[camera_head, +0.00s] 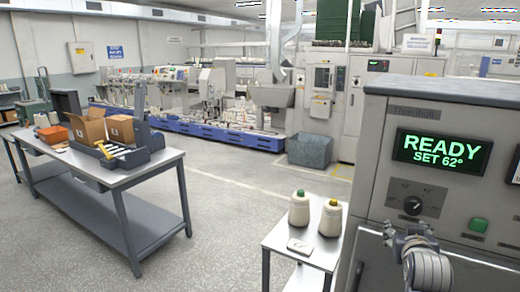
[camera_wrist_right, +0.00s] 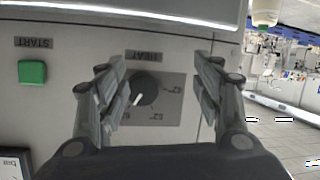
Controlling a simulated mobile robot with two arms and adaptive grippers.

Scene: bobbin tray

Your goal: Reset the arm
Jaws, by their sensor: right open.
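My right gripper (camera_head: 409,232) is in front of the grey machine (camera_head: 385,140) at the right of the head view, just below the black heat knob (camera_head: 412,205). In the right wrist view, which is upside down, my right gripper (camera_wrist_right: 161,75) is open. The knob (camera_wrist_right: 146,90) shows between its spread fingers. It appears clear of both fingers; the depth gap is hard to judge. The machine's display (camera_head: 441,151) reads "READY SET 62°". My left gripper is not in view.
A green start button (camera_head: 478,225) is on the panel right of the knob. A small table (camera_head: 275,242) beside the machine holds two cones of thread (camera_head: 299,208) and a pale flat item (camera_head: 300,246). A workbench (camera_head: 160,165) with boxes stands left. Open floor lies between.

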